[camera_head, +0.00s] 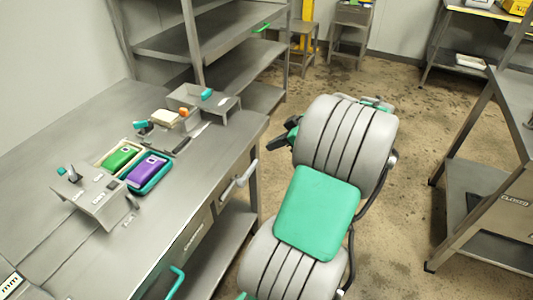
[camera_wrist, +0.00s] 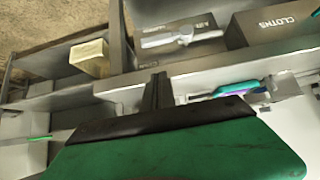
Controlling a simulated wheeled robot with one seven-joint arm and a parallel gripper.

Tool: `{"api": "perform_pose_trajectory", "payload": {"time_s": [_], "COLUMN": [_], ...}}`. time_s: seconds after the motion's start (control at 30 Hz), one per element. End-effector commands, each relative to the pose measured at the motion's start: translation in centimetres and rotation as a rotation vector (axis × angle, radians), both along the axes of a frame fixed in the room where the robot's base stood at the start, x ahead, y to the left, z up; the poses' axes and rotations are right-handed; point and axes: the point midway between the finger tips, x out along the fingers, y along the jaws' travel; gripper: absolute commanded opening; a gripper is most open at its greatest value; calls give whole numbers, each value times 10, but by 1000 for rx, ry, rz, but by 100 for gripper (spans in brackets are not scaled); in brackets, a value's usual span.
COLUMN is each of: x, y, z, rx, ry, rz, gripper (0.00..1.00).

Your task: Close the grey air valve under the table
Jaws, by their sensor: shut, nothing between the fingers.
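The grey air valve (camera_head: 239,180) is a pale lever on the front side of the metal table (camera_head: 60,125), below the tabletop edge. In the wrist view the valve lever (camera_wrist: 170,39) lies roughly level across a dark panel marked "AIR". My gripper (camera_head: 276,143) is out to the right of the table, above and right of the valve. In the wrist view my gripper (camera_wrist: 158,78) has its dark fingers together, pointing toward the valve with a gap between. It is empty and not seen touching the lever. The lever's mount is hard to make out.
A panel marked "CLOTHS" (camera_wrist: 285,27) is beside the valve. A teal handle (camera_head: 175,283) sticks out from the table's front. Trays with a green pouch (camera_head: 121,157) and a purple pouch (camera_head: 146,169) lie on top. Floor (camera_head: 430,120) right of my arm is clear.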

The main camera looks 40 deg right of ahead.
Motion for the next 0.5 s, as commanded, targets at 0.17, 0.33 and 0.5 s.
{"api": "perform_pose_trajectory", "payload": {"time_s": [0.17, 0.33, 0.5], "x": [24, 49, 58], "y": [11, 19, 22], "z": [-28, -55, -84], "rx": [4, 4, 4], "ry": [2, 2, 4], "rz": [4, 4, -1], "gripper": [0, 0, 0]}}
